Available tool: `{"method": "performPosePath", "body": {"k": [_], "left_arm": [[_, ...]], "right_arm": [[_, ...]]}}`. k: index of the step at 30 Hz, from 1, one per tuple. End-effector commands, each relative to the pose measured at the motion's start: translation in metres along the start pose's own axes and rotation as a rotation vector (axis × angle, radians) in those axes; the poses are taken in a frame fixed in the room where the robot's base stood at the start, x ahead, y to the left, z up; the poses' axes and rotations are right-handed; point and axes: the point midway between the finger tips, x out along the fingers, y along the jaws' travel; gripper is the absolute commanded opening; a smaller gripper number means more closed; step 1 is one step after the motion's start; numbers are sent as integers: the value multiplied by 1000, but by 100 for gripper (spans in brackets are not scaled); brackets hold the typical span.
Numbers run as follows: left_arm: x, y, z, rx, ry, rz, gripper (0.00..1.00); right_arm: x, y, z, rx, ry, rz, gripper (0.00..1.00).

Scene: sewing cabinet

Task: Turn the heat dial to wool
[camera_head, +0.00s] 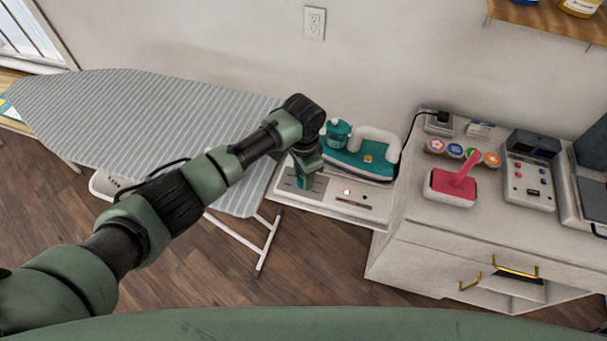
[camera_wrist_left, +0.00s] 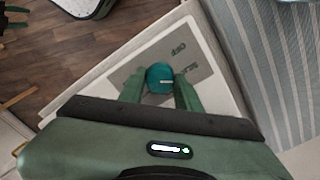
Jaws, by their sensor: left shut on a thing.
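The heat dial is a round teal knob (camera_wrist_left: 159,78) with a pale mark on it. It sits on a grey label plate (camera_wrist_left: 195,62) with dark lettering, on the white iron station (camera_head: 345,206). In the head view, my left gripper (camera_head: 304,181) hides most of the dial. A teal iron (camera_head: 362,158) rests at the back of the station. My right gripper is not in view.
A striped ironing board (camera_head: 150,112) stands to the left. A white cabinet (camera_head: 420,228) on the right bears a red pad with a handle (camera_head: 452,187), several colored round pieces and a grey control box (camera_head: 528,182).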

Motion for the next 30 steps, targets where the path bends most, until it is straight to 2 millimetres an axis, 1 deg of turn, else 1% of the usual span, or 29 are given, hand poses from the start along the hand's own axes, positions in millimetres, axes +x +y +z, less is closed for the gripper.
{"method": "performPosePath", "body": {"k": [18, 24, 30], "left_arm": [[0, 0, -1, 582, 2, -1, 0], [0, 0, -1, 740, 2, -1, 0], [0, 0, 0, 855, 1, -2, 0]], "right_arm": [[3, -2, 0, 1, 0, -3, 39], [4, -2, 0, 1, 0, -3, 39], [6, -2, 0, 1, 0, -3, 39]]}}
